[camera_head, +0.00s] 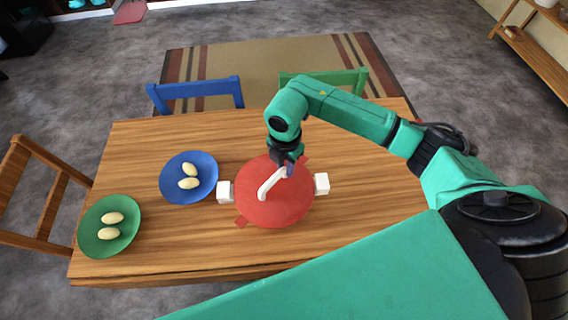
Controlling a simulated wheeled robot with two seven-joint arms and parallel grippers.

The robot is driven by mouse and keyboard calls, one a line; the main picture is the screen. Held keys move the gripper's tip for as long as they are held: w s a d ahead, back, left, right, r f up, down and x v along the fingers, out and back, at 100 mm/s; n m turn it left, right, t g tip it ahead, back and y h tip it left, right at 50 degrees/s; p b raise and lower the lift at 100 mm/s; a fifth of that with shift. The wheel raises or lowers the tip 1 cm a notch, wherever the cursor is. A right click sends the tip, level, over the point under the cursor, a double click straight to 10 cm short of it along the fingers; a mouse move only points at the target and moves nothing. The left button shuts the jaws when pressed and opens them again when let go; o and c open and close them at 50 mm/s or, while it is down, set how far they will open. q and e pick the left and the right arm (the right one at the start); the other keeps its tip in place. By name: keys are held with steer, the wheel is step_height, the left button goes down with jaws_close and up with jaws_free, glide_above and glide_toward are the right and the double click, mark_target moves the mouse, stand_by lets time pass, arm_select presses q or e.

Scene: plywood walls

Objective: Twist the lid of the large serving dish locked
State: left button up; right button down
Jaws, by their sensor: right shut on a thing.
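The large serving dish stands on the wooden table, with white side handles (322,184) showing at its left and right. Its round red lid (272,207) covers it and hides the dish body. The lid has a white bar handle (267,188) on top and small red tabs at its upper right and lower left edge. The tabs sit apart from the white side handles. My right gripper (289,168) reaches down from above and is shut on the far end of the lid's white handle. My left gripper is not in view.
A blue plate (170,190) and a green plate (87,238), each with pale egg-shaped items, stand left of the dish. The wooden table (365,160) is clear to the right. Blue (196,89), green (325,77) and wooden (42,190) chairs stand around it.

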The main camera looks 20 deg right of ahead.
steer(key=shift+s+d+r+m, duration=0.1)
steer(key=shift+s+m, duration=0.15)
steer(key=shift+m, duration=0.35)
steer(key=shift+s+m, duration=0.1)
steer(key=shift+m, duration=0.2)
steer(key=shift+s+d+m+p, duration=0.1)
steer(key=shift+s+m+p, duration=0.15)
steer(key=shift+m+p, duration=0.35)
steer(key=shift+s+m, duration=0.25)
steer(key=shift+m, duration=0.25)
steer(key=shift+s+d+m, duration=0.1)
steer(key=shift+m, duration=0.2)
steer(key=shift+f, duration=0.2)
